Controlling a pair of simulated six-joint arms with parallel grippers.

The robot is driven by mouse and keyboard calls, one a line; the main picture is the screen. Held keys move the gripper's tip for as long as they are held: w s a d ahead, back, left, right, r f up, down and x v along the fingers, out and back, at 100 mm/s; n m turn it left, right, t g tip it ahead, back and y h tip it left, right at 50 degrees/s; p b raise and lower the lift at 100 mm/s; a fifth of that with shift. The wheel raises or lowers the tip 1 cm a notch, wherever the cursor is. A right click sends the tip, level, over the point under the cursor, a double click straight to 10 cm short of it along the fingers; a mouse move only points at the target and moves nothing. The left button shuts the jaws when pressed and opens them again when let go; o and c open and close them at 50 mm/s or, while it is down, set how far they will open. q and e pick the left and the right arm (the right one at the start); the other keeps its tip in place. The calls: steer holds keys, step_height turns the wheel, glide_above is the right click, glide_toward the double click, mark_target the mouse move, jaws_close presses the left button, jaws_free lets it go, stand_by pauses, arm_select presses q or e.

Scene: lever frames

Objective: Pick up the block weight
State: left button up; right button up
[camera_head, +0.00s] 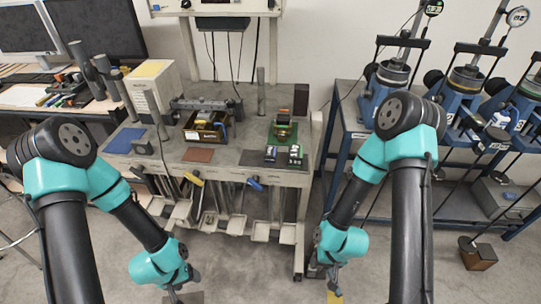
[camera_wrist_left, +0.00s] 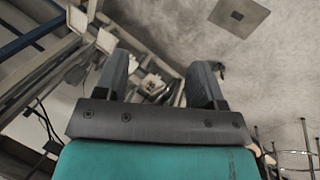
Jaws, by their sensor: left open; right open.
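My left gripper (camera_head: 182,288) is low at the front of the bench, partly cut off by the lower picture edge. In the left wrist view its two dark fingers are apart with nothing held between them (camera_wrist_left: 160,82). My right gripper (camera_head: 333,284) is low right of the bench, open, well left of the brown block; its tips are small and partly hidden.
A grey bench (camera_head: 226,166) holds a tool tray (camera_head: 206,127), a green-based device (camera_head: 283,133) and small parts. Levers and pans hang under its front. Blue lever frames (camera_head: 465,85) stand on a metal table at right. A desk with monitors (camera_head: 97,30) is at left. Floor in front is clear.

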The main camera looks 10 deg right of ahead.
arm_select(q)
steer(key=o, duration=0.4)
